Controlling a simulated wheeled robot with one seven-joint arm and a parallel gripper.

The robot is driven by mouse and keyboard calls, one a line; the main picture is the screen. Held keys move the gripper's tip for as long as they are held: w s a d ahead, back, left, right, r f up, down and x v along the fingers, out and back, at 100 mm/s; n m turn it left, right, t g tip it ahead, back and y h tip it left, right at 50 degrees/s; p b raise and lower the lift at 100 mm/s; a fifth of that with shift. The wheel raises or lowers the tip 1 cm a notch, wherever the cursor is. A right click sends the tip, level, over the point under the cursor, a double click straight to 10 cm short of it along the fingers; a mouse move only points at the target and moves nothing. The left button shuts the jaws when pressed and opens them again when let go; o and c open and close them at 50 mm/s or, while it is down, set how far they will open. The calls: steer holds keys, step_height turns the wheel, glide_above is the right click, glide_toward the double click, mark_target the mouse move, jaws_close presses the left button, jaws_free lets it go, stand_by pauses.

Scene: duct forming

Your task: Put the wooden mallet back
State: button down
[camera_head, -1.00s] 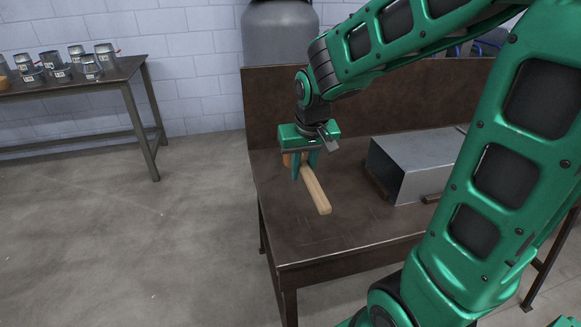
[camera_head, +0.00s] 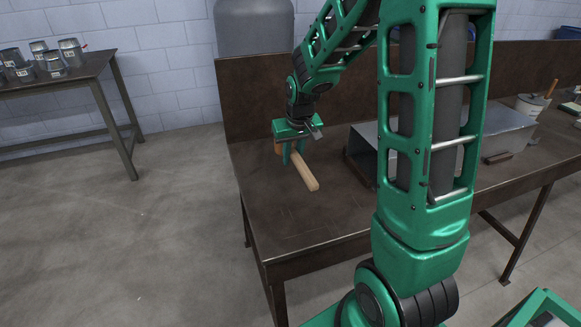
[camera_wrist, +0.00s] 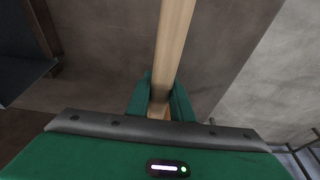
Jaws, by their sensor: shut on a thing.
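The wooden mallet (camera_head: 305,174) has a pale handle and a darker orange-brown head, which is partly hidden behind my gripper in the head view. My gripper (camera_head: 296,158) is shut on the handle near the head, over the left end of the brown workbench (camera_head: 300,222). The handle points toward the bench's front edge. In the wrist view the handle (camera_wrist: 173,45) runs up from between the green fingers (camera_wrist: 161,100). I cannot tell whether the mallet touches the bench top or hangs just above it.
A grey sheet-metal duct (camera_head: 365,140) lies on the bench right of the mallet, partly behind my arm. A side table (camera_head: 75,80) with several metal collars is at the left. The bench's front left is clear.

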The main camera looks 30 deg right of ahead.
mark_target(291, 176)
steer(key=shift+f, duration=1.9)
steer(key=shift+f, duration=0.4)
steer(key=shift+f, duration=0.2)
steer(key=c, duration=1.6)
jaws_free()
steer(key=shift+o, duration=0.2)
